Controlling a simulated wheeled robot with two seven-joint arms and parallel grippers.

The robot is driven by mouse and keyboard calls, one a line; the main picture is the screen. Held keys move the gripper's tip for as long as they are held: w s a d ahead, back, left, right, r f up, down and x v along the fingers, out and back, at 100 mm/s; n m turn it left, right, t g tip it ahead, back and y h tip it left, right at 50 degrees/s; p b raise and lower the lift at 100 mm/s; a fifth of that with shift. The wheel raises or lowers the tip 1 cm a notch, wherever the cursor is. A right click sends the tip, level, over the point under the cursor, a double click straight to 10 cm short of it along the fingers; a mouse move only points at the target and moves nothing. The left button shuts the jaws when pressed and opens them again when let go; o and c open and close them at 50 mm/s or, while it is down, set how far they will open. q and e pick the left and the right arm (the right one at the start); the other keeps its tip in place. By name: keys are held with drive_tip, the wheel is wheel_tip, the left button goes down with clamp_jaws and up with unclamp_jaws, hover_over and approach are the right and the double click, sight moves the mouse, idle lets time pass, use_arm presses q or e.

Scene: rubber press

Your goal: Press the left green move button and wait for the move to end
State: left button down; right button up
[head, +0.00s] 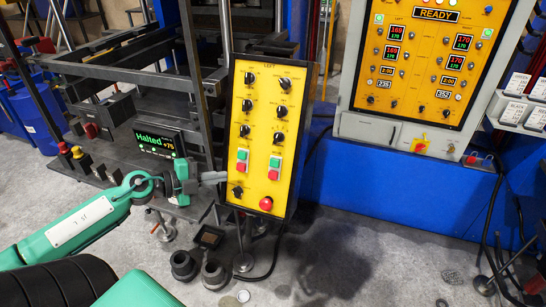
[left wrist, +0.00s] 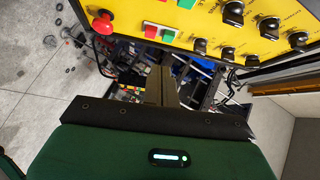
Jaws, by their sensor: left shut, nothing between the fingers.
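The yellow LEFT control panel (head: 262,120) stands upright in the middle of the head view. Its left green button (head: 242,154) is above a red one, with a second green button (head: 275,162) to the right. My left gripper (head: 222,177) is shut and empty, its fingertips near the panel's left edge, lower than the left green button. I cannot tell whether they touch the panel. In the left wrist view the panel appears turned sideways; the left green button (left wrist: 187,3) is at the top edge, beyond the shut fingers (left wrist: 161,85). My right gripper is out of view.
A small screen (head: 156,143) reads "Halted +75". A red mushroom button (head: 266,203) and several black knobs sit on the panel. A larger panel (head: 425,60) reading READY stands at right. Dark metal framework crowds the left. Open floor (head: 345,250) lies in front at right.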

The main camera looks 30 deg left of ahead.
use_arm(q)
drive_tip(key=shift+d+r+m+g+h, duration=0.4)
drive_tip(key=shift+d+r+m, duration=0.4)
drive_tip(key=shift+d+r, duration=0.45)
drive_tip(key=shift+w, duration=0.1)
drive_tip(key=p, duration=0.2)
approach(277, 165)
drive_tip(key=shift+s+d+r, duration=0.65)
drive_tip(key=shift+s+d, duration=0.15)
drive_tip(key=shift+s, duration=0.45)
drive_tip(key=shift+w+d+f+p, duration=0.3)
drive_tip(key=shift+w+f, duration=0.15)
drive_tip(key=shift+w, duration=0.75)
drive_tip(key=shift+w+d+f+p, duration=0.25)
drive_tip(key=shift+w+f, duration=0.2)
drive_tip(key=shift+w, duration=0.75)
drive_tip(key=shift+w+d+f+p, duration=0.3)
drive_tip(key=shift+w+f, duration=0.15)
drive_tip(key=shift+w, duration=0.8)
